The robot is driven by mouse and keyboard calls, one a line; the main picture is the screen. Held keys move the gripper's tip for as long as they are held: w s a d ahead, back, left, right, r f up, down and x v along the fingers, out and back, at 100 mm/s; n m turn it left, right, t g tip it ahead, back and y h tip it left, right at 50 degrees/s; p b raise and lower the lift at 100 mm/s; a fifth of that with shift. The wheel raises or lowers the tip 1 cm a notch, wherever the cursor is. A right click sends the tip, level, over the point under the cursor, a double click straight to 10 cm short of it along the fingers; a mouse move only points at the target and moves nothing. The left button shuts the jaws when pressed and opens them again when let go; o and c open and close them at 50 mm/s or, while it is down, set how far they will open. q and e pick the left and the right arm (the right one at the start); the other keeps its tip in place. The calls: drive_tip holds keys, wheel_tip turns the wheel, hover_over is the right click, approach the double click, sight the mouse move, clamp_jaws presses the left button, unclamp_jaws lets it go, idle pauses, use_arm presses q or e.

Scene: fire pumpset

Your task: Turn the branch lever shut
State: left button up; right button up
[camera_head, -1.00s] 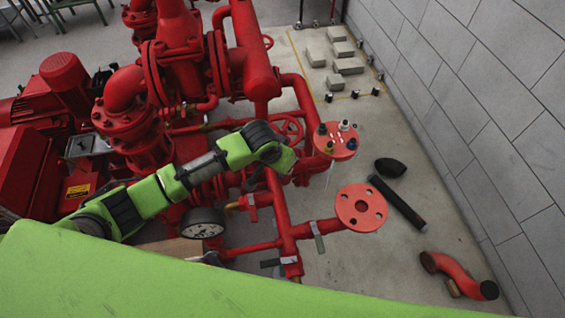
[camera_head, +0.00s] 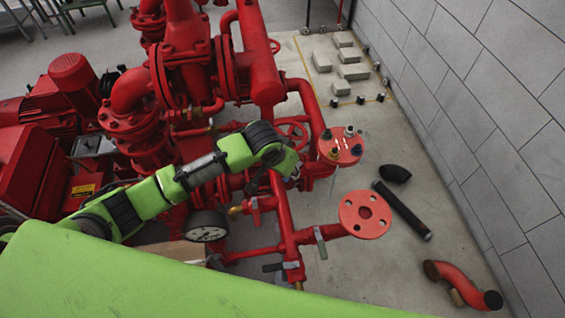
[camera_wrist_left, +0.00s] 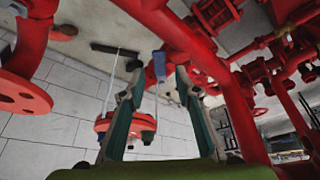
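In the head view a grey lever (camera_head: 320,243) stands on the red branch pipe (camera_head: 334,231) beside the flange with holes (camera_head: 365,214). A second dark lever (camera_head: 272,267) sits lower left of it. My left arm reaches in over the pipework, and its gripper end is mostly hidden behind the wrist. In the left wrist view my left gripper (camera_wrist_left: 160,76) is open, its two fingers spread. A blue-grey lever handle (camera_wrist_left: 159,66) shows between the fingertips, by a red pipe; whether they touch it, I cannot tell. My right gripper is not in view.
A flange with coloured studs (camera_head: 340,147) stands right of my wrist; it also shows in the wrist view (camera_wrist_left: 125,126). A gauge (camera_head: 206,226) sits below my arm. A black pipe (camera_head: 402,209) and a red bent pipe (camera_head: 462,285) lie on open floor by the wall.

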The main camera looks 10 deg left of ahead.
use_arm(q)
drive_tip(key=v, duration=0.9)
drive_tip(key=shift+s+r, duration=0.2)
drive_tip(key=shift+r, duration=0.15)
drive_tip(key=shift+a, duration=0.1)
